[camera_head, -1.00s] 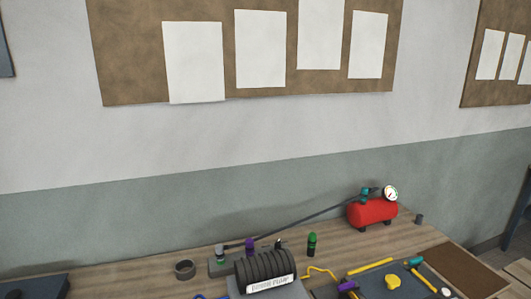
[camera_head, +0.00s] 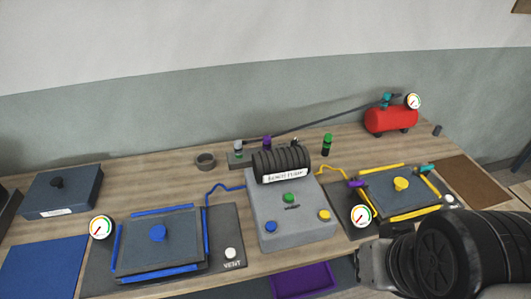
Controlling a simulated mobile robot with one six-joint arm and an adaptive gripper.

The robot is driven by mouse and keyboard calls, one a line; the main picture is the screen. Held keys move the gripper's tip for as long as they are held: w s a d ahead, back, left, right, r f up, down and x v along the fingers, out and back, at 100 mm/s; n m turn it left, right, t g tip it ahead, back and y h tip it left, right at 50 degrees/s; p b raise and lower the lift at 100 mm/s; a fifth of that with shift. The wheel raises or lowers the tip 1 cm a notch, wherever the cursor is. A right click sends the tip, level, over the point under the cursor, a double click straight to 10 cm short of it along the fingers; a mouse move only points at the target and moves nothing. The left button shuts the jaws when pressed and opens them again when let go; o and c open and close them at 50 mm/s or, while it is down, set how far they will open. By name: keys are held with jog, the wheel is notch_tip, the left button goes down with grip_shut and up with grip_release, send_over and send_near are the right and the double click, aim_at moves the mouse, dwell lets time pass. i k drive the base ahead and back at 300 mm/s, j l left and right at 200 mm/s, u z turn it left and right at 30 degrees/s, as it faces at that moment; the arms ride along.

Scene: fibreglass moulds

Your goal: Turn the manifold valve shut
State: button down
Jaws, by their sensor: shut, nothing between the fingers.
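A small grey block (camera_head: 240,161) sits at the back of the bench. It looks like the manifold, with the dark hose (camera_head: 325,119) running to it from the red tank. A grey fitting (camera_head: 238,147) stands on its left end and a purple-topped part (camera_head: 267,142) stands beside it. The black bench pump partly hides the block, so I cannot tell which part is the valve handle or how it is turned. A black and grey part of my arm shows at the lower right, well apart from the block. No gripper fingers show.
The bench pump (camera_head: 281,163) stands on a grey box (camera_head: 291,229) with coloured buttons. A blue-edged mould (camera_head: 180,254) lies left and a yellow-edged one (camera_head: 378,190) right. The red tank (camera_head: 391,119) and green bottle (camera_head: 327,145) stand behind. Bare bench shows at the back left.

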aim_at(294, 141)
jog(key=i+j+z, duration=0.2)
jog(key=z, duration=0.15)
jog(key=i+j+z, duration=0.15)
jog(key=j+z, duration=0.15)
jog(key=i+j+z, duration=0.15)
jog(key=j+z, duration=0.2)
